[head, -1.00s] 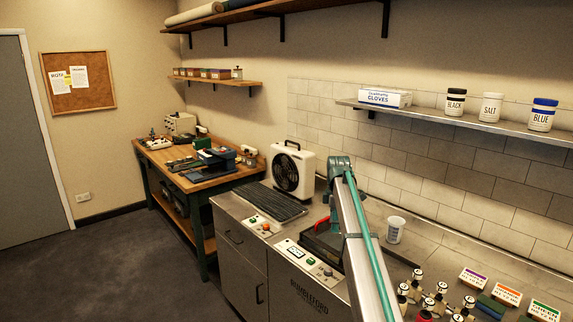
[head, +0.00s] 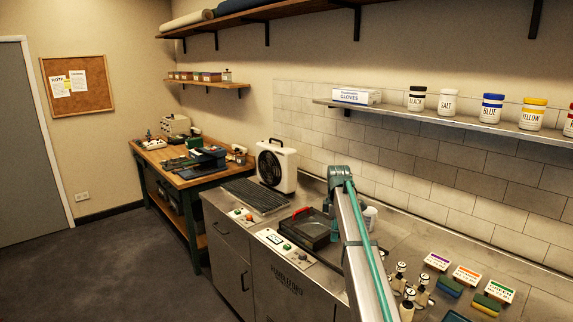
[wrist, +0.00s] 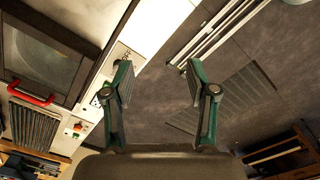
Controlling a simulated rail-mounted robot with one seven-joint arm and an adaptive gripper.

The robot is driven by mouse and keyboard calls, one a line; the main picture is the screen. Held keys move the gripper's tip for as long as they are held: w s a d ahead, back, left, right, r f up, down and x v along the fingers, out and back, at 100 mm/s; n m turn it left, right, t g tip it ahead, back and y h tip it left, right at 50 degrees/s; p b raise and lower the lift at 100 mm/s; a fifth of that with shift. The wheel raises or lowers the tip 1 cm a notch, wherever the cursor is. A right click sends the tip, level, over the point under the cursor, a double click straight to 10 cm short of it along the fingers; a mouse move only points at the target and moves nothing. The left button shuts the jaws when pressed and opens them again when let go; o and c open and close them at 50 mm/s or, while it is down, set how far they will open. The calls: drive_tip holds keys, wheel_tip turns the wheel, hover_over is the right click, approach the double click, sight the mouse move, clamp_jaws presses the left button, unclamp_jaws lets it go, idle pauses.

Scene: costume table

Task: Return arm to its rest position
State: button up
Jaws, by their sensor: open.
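My gripper (wrist: 157,82) shows in the wrist view with its two green-and-grey fingers well apart and nothing between them. It hangs over the front edge of the steel counter and the dark floor (wrist: 215,70). In the head view my arm reaches up from the bottom edge in front of the counter (head: 535,300). The gripper itself cannot be made out there.
A dark tray with a red handle (head: 307,230) sits in the counter; a white cup (head: 370,217) stands behind my arm. Small bottles (head: 421,287) and labelled boxes (head: 466,275) are to the right. A fan (head: 276,167) stands farther back. The floor is clear.

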drive_tip(key=s+a+f+m, duration=0.1)
drive_tip(key=s+f+m, duration=0.6)
drive_tip(key=s+f, duration=1.25)
drive_tip(key=s+f+m, duration=0.4)
drive_tip(key=s+f, duration=0.2)
drive_tip(key=s, duration=0.4)
drive_tip(key=s+f+m, duration=0.5)
drive_tip(key=s+f, duration=0.2)
drive_tip(key=s, duration=0.3)
drive_tip(key=s+f+g+b, duration=0.6)
drive_tip(key=s+f+b, duration=0.4)
drive_tip(key=s+f, duration=1.8)
drive_tip(key=shift+s+f+g, duration=0.25)
drive_tip(key=shift+s+g, duration=0.15)
drive_tip(key=shift+s, duration=0.4)
